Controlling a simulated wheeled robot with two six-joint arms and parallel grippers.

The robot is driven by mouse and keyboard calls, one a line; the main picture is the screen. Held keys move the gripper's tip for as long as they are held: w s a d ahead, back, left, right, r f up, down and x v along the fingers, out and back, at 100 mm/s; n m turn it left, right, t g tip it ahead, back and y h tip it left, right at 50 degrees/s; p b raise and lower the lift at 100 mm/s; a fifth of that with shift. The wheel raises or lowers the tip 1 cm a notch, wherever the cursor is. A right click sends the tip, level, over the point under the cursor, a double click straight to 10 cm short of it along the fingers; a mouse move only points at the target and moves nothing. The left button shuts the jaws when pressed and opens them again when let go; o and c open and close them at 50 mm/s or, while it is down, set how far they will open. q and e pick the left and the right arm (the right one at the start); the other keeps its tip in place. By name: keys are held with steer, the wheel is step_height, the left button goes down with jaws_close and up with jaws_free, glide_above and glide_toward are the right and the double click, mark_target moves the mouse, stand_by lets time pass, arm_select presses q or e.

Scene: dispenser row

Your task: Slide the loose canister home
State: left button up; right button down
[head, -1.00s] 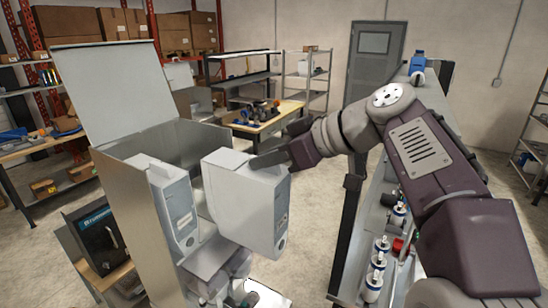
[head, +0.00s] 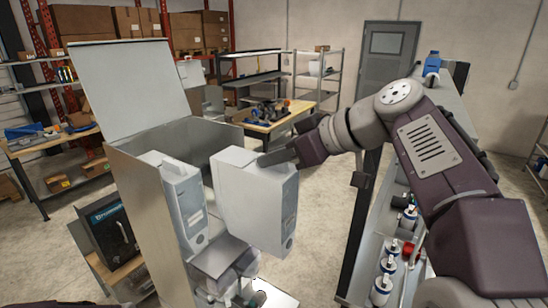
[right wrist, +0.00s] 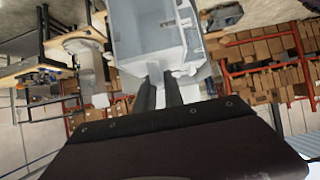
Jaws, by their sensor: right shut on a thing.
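The loose canister (head: 258,198) is a pale grey box with a rounded front panel. The right wrist view also shows the canister (right wrist: 150,35) beyond the two dark gripper fingers (right wrist: 160,90). The dispenser is a metal housing with its lid (head: 115,90) raised. A similar canister (head: 180,200) stands in it at the left. Whether the held canister touches the dispenser cannot be told. My left gripper is not in view.
A long bench at the right carries several white and blue cylinders (head: 382,285). A dark box (head: 112,235) stands left of the dispenser. A wooden worktable (head: 280,122) and shelves are behind. The floor between dispenser and bench is open.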

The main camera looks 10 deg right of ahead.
steer(key=shift+s+d, duration=0.15)
stand_by(0.3)
steer(key=shift+w+a, duration=0.2)
steer(key=shift+w+a+p, duration=0.45)
steer(key=shift+w+a, duration=1.9)
